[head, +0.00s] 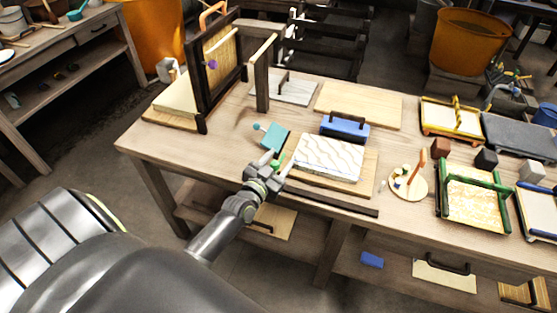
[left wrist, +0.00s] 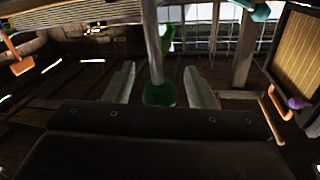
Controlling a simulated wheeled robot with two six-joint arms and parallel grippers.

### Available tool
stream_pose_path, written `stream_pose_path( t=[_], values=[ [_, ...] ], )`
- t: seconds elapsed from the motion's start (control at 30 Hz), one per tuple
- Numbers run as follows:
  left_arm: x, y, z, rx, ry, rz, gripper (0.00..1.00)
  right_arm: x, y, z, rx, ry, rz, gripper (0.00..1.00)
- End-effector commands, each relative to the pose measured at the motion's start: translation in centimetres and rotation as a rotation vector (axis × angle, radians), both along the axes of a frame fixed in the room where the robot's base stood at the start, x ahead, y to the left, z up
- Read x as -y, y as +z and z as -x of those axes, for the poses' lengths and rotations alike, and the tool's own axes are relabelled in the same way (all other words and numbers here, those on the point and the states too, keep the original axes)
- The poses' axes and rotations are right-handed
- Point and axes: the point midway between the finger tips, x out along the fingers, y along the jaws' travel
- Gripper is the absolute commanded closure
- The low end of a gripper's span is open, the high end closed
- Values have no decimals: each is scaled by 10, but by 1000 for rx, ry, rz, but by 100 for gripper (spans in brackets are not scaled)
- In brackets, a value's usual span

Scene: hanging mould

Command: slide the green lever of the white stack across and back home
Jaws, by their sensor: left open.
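The white stack (head: 330,155) with wavy lines on its faces lies on a wooden board (head: 368,170) near the table's front edge. The green lever (head: 279,161) shows as a small green bit at the stack's left side, partly hidden by my left gripper (head: 278,164). In the left wrist view a round green knob (left wrist: 160,94) on a thin shaft sits between the two open fingers (left wrist: 163,80), with a gap on each side. The jaws are open and hold nothing. My right gripper is not in view.
A teal block (head: 275,138) with a small knob stands just behind the gripper. A blue block with a dark handle (head: 345,128) is behind the stack. An upright dark frame (head: 202,80) stands at left. A round dish (head: 408,184) lies right.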

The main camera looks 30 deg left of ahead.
Motion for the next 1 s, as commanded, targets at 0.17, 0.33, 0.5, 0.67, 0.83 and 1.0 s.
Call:
stream_pose_path(
  t=[0.17, 0.33, 0.5, 0.67, 0.83, 1.0],
  values=[
    [0, 0, -2, 0, 0, -1, 50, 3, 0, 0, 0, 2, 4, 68],
    [0, 0, -1, 0, 0, -1, 57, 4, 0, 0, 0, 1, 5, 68],
    [0, 0, -1, 0, 0, -1, 79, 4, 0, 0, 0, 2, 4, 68],
    [0, 0, -1, 0, 0, -1, 100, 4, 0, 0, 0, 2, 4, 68],
    [0, 0, -2, 0, 0, -1, 100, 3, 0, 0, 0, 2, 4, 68],
    [3, 1, -11, 2, 0, 0, 100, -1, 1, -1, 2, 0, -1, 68]
  ],
)
